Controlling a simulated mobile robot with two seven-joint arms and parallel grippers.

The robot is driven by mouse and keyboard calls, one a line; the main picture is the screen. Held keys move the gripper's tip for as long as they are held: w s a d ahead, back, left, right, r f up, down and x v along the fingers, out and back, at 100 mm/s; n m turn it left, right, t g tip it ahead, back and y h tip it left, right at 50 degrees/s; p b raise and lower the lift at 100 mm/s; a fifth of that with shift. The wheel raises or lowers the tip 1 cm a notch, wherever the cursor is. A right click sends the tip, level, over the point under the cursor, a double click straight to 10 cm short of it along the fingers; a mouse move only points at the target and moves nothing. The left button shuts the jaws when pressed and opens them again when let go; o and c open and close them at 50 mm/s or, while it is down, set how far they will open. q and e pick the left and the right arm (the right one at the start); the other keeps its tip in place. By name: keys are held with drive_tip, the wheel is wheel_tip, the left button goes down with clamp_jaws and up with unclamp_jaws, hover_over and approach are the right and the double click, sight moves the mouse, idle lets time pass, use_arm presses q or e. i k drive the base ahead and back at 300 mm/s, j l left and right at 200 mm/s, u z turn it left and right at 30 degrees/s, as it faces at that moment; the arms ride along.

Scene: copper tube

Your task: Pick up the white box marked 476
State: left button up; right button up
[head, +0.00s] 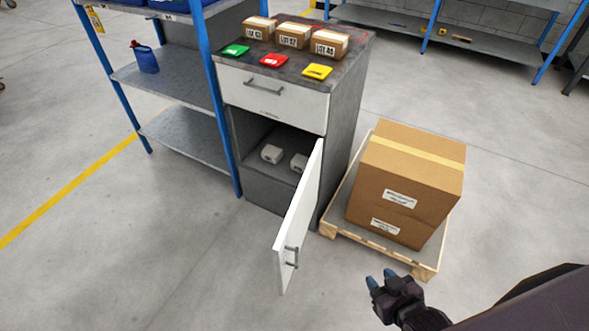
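My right gripper (381,279) is at the lower right, in front of the pallet and well away from the boxes. Its fingertips look apart, with nothing visible between them. My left gripper is out of view.
The white cabinet door (299,222) swings out toward me. A pallet (345,230) with large cardboard boxes (408,180) stands right of the cabinet. Floor at front left is clear.

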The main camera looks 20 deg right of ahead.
sight(299, 163)
drive_tip(key=i+j+u, duration=0.5)
drive_tip(key=j, duration=0.2)
drive_tip(key=i+j+u, duration=0.5)
drive_tip(key=i, duration=0.15)
drive_tip(key=i+j+z, duration=0.1)
drive_tip(key=i, duration=0.5)
drive_tip(key=i+j+z, duration=0.1)
drive_tip(key=i, duration=0.55)
drive_tip(key=i+z, duration=0.35)
drive_tip(key=i, duration=0.2)
drive_tip(key=i+j+z, duration=0.15)
drive_tip(key=i+z, duration=0.25)
drive_tip(key=i, duration=0.15)
